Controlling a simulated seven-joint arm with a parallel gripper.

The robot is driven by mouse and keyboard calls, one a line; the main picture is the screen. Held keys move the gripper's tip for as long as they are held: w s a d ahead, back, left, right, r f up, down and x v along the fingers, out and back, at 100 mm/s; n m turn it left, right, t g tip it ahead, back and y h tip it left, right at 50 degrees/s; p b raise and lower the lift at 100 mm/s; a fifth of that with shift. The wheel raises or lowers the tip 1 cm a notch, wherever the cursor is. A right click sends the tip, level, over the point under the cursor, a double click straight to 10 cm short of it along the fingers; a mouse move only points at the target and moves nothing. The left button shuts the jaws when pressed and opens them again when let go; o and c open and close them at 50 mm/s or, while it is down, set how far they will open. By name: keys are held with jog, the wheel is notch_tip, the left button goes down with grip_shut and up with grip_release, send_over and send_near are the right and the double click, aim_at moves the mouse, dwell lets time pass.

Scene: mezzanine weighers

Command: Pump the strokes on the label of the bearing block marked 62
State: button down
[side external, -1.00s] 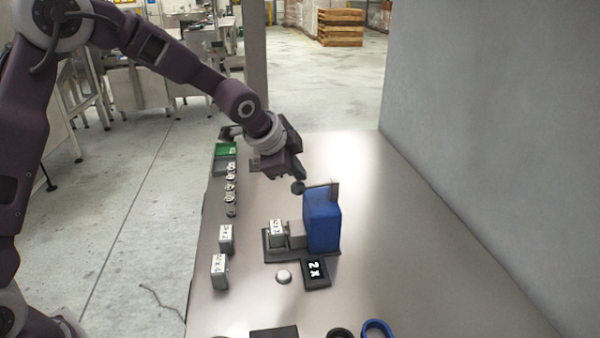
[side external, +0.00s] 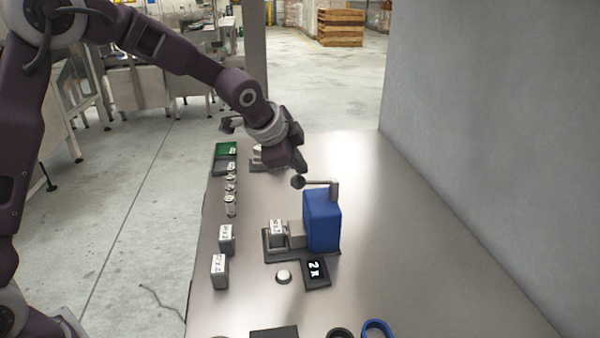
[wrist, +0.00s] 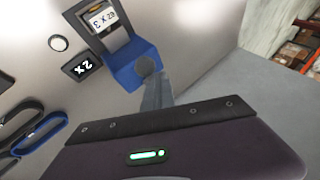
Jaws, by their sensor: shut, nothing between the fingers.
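A blue pump (side external: 322,220) stands on a dark base, with a side lever ending in a dark ball knob (side external: 298,182). A grey bearing block (side external: 277,234) sits on the base beside it. Its label (wrist: 103,20) appears to read 62 x 3 in the wrist view. A small black display (side external: 316,272) in front reads about 2 x; it also shows in the wrist view (wrist: 82,67). My gripper (side external: 301,168) is shut and empty, just above the knob. In the wrist view the fingers (wrist: 156,95) reach close to the knob (wrist: 146,65); I cannot tell whether they touch.
Two more labelled grey blocks (side external: 226,239) (side external: 219,271) stand at the table's left edge, with several small metal pieces (side external: 230,187) behind them. A white button (side external: 283,277) is beside the display. The table's right side is clear.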

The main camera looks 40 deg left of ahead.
jog(key=shift+w+d+r, duration=0.1)
jog(key=shift+w+r, duration=0.05)
jog(key=shift+r, duration=0.75)
jog(key=shift+w+d+r, duration=0.1)
jog(key=shift+r, duration=0.75)
jog(key=shift+w+d+r, duration=0.15)
jog(key=shift+r, duration=0.65)
jog(key=shift+w+d+r, duration=0.1)
jog(key=shift+r, duration=0.75)
jog(key=r, duration=0.3)
jog(key=shift+w+d+r, duration=0.25)
jog(key=shift+d+r, duration=0.05)
jog(key=shift+r, duration=0.05)
jog(key=shift+s+a+f, duration=0.2)
jog(key=shift+f, duration=1.25)
jog(key=shift+s+a+f, duration=0.2)
jog(key=shift+f, duration=1.25)
jog(key=shift+s+a+f, duration=0.2)
jog(key=shift+f, duration=1.25)
